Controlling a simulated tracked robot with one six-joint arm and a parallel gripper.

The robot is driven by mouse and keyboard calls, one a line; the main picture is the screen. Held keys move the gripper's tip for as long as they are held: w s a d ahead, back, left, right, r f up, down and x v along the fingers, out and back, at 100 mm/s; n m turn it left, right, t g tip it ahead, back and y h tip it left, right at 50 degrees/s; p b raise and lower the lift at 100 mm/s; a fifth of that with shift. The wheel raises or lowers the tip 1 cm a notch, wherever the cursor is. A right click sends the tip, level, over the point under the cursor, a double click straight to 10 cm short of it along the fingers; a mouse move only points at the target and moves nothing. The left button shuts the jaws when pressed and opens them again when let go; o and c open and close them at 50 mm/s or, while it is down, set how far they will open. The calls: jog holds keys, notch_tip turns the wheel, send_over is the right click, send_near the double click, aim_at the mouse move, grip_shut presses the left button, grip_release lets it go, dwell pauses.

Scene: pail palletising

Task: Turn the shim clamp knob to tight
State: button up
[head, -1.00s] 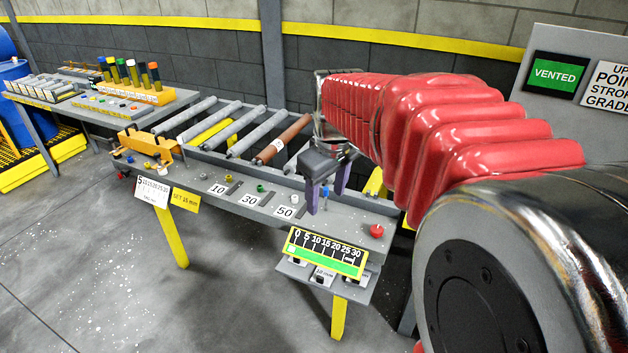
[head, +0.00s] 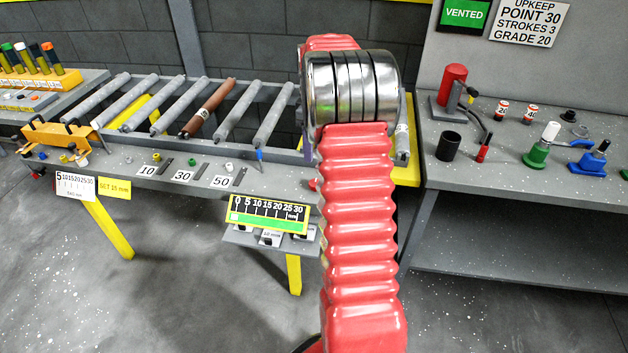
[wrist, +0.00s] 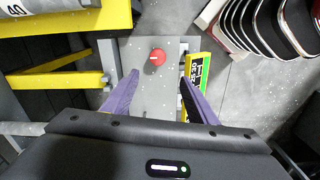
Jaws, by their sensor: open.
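A round red knob (wrist: 157,57) with a small white mark sits on the grey bench end plate (wrist: 149,95) in the wrist view. In the head view a sliver of red, likely this knob (head: 313,184), shows beside my arm. My gripper (wrist: 160,78) shows two purple fingers spread apart, with nothing between them. The knob lies beyond the fingertips, roughly centred between them and apart from both. A gauge marked 0 to 30 with a green bar (head: 262,220) hangs at the bench front.
A roller conveyor (head: 165,110) runs left behind the bench plate. A yellow frame (wrist: 70,79) lies left of my gripper in the wrist view. A grey side table (head: 500,185) with a red cylinder (head: 454,86) and hand tools stands right. The floor in front is clear.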

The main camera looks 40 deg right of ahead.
jog(key=shift+d+f, duration=0.4)
jog(key=shift+d, duration=0.05)
notch_tip(320, 180, down, 14)
jog(key=shift+r, duration=0.1)
dwell(0.6)
jog(key=c, duration=1.1)
jog(key=shift+o, duration=0.2)
jog(key=shift+a, duration=0.2)
jog(key=shift+d, duration=0.1)
